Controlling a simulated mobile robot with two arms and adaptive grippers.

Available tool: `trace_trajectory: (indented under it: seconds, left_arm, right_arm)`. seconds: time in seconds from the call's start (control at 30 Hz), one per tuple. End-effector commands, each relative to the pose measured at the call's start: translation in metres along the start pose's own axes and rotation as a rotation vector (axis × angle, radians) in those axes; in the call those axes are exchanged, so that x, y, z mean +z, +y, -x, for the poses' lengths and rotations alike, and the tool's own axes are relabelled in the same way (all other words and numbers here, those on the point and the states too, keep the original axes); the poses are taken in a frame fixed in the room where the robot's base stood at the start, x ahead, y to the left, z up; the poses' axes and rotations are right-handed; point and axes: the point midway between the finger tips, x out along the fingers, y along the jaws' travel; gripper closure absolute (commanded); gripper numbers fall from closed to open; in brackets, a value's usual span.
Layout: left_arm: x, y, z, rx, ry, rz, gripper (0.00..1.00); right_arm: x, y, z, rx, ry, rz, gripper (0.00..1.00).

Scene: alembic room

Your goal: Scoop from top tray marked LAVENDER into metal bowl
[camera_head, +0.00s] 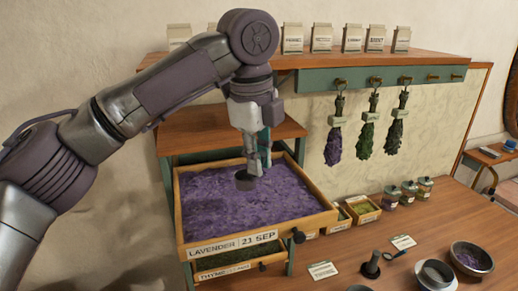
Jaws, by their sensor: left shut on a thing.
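The top tray (256,233), a wooden drawer labelled LAVENDER 23 SEP, is pulled out and full of purple lavender (235,208). My left gripper (257,160) comes down over the back middle of the tray. It is shut on a scoop (245,181), whose small dark cup shows just above or at the lavender; I cannot tell whether it touches. What is in the cup cannot be seen. A metal bowl (437,275) stands on the table at the lower right. Another metal bowl (472,258) behind it holds something purple. My right gripper is not in view.
A THYME tray (235,268) sits below the lavender one. A mortar or press-like dark tool (371,265), cards, small jars (408,192) and small wooden boxes (362,208) stand on the table (400,222). Herb bunches (368,137) hang under the shelf (400,62).

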Motion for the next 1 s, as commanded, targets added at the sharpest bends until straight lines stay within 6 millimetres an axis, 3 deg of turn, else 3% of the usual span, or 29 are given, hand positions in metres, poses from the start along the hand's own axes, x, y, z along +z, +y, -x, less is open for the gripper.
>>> trace_trajectory:
  seconds: [0.37,0.5,0.77,1.0]
  left_arm:
    - [0.001,0.004,-0.03,0.001,0.0,0.001,1.0]
    - [0.0,0.006,-0.043,0.002,0.002,0.001,1.0]
    - [0.0,0.009,-0.061,0.001,0.001,0.0,1.0]
    - [0.0,0.009,-0.067,0.0,0.0,0.001,1.0]
  right_arm:
    - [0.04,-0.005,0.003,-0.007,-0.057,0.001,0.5]
    - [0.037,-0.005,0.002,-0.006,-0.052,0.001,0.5]
    - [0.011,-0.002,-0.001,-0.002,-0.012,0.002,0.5]
    - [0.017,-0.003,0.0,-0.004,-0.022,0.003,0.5]
